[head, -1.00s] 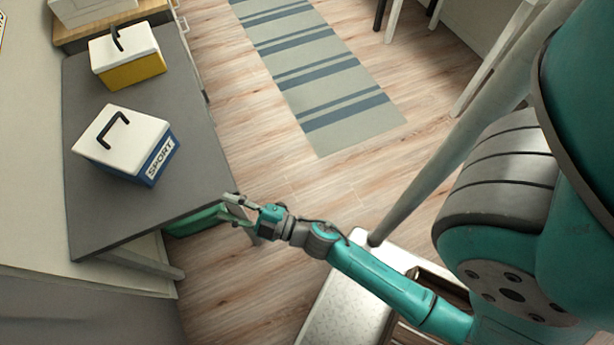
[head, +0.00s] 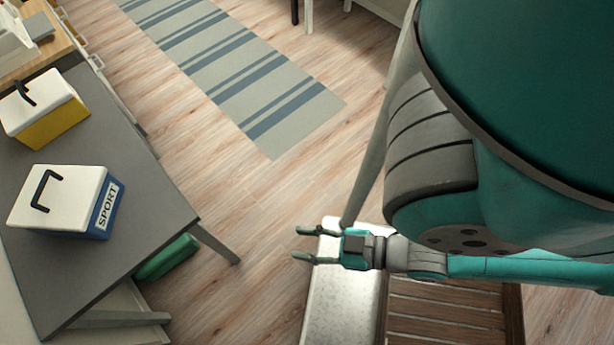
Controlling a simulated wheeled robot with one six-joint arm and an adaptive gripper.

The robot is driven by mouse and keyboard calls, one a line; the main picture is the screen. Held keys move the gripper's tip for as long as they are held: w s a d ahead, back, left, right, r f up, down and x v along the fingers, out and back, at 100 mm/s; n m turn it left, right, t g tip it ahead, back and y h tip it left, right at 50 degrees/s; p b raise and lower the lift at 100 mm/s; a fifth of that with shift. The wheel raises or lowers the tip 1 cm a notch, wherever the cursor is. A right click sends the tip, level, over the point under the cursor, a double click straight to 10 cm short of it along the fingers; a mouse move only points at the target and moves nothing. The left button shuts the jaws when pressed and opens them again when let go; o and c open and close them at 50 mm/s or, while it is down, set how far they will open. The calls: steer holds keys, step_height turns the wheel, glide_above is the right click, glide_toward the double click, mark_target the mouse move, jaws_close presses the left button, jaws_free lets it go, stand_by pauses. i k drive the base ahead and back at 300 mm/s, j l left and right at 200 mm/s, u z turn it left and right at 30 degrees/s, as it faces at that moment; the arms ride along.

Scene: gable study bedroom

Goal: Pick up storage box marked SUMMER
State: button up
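No box with a readable SUMMER mark shows in the head view. A blue box with a white lid, a black handle and a SPORT label (head: 72,200) stands on the grey table at the left. A yellow box with a white lid and black handle (head: 42,112) stands behind it; no label shows on its visible sides. My gripper (head: 308,244) is open and empty, right of the table and apart from both boxes. Its two fingers point left.
The grey table (head: 130,160) has a bare right part. A green object (head: 168,257) lies under its edge. A striped rug (head: 245,85) lies on the open wooden floor. A pale speckled surface (head: 345,300) and slatted wood (head: 445,310) lie below my arm.

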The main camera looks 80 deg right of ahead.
mark_target(40, 110)
steer(key=u, duration=0.95)
steer(key=z, duration=1.35)
steer(key=i+l+u, duration=0.1)
steer(key=u, duration=0.75)
steer(key=i+l+u, duration=0.2)
steer(key=l+u, duration=0.15)
steer(key=l, duration=0.25)
steer(key=i+l+u, duration=0.1)
steer(key=l+u, duration=0.3)
steer(key=l, duration=0.15)
steer(key=l+u, duration=0.35)
steer(key=l, duration=0.3)
steer(key=l+u, duration=0.1)
steer(key=l, duration=1.8)
